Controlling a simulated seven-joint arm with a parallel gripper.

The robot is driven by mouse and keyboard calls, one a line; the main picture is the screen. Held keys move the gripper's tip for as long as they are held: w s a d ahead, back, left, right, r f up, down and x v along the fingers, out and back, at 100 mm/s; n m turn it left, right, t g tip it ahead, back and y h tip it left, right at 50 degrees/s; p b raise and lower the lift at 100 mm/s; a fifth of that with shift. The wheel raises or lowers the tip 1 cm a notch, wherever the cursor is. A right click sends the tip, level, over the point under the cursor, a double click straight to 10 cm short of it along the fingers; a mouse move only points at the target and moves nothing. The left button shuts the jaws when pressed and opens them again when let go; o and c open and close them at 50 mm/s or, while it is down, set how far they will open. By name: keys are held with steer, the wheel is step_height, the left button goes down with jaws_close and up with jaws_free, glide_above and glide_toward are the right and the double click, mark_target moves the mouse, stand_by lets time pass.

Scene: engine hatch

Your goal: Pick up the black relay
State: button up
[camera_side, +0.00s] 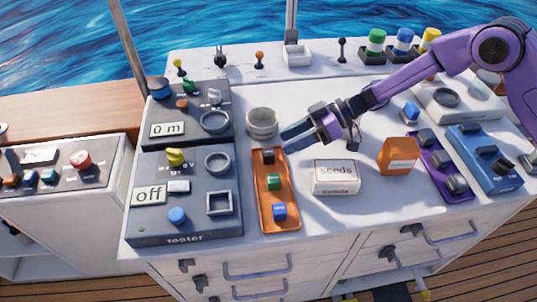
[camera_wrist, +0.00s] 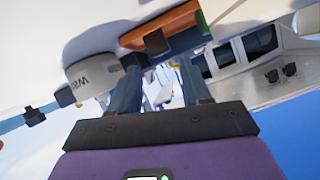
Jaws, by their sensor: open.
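The black relay (camera_side: 267,156) sits at the far end of the orange tray (camera_side: 262,218), behind a green block (camera_side: 273,181) and a blue block (camera_side: 280,211). My gripper (camera_side: 290,138) is open and empty. In the side view its fingertips are just above and to the right of the black relay, apart from it. In the wrist view my gripper (camera_wrist: 160,65) shows two grey fingers spread apart. The black relay (camera_wrist: 156,42) appears just beyond the fingertips, on the orange tray (camera_wrist: 183,28).
A round cup (camera_side: 262,122) stands just behind the tray, close to my fingertips. The grey tester panel (camera_side: 185,238) is on the left. A seeds box (camera_side: 336,180) and an orange hexagonal block (camera_side: 398,156) stand right of the tray. White counter is clear between them.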

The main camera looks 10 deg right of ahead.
mark_target(273, 150)
steer(key=shift+a+f, duration=0.3)
steer(key=shift+f, duration=0.05)
steer(key=shift+x, duration=2.2)
jaws_close()
